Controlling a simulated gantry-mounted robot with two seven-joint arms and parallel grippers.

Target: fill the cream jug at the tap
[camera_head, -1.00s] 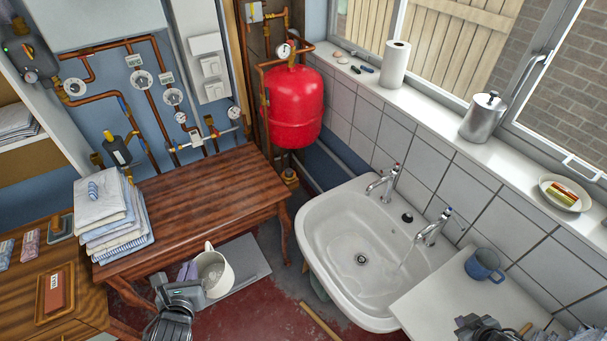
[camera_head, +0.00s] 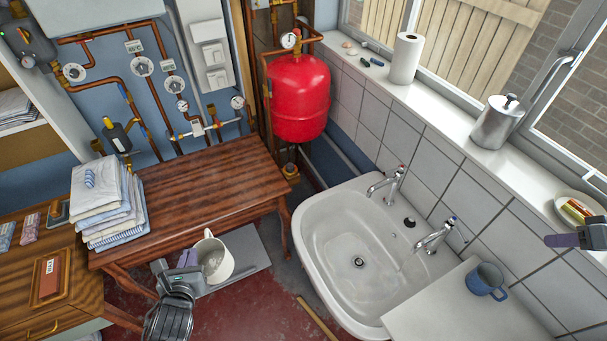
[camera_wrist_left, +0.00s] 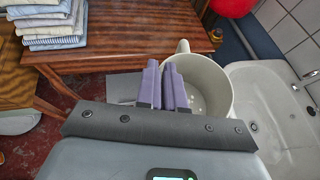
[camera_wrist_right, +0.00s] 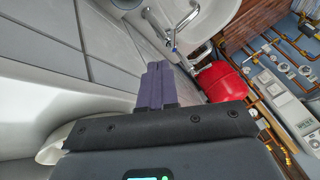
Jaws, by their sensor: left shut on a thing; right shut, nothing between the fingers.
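The cream jug (camera_head: 228,269) is upright in my left gripper (camera_head: 188,259), over the floor left of the basin. The left fingers are shut on its near-left wall, and its handle points away in the left wrist view (camera_wrist_left: 183,46). Its pale inside shows, but I cannot tell whether it holds water. Two chrome taps, a left tap (camera_head: 390,184) and a right tap (camera_head: 437,236), stand on the white basin's (camera_head: 312,232) back ledge. No stream shows from either. My right gripper (camera_head: 556,240) is shut and empty, right of the right tap.
A blue mug (camera_head: 485,280) stands on the white counter (camera_head: 450,315) right of the basin. A wooden table (camera_head: 215,190) with folded cloths (camera_head: 108,205) is behind the jug. The sill (camera_head: 450,120) holds a paper roll, a metal canister and a plate.

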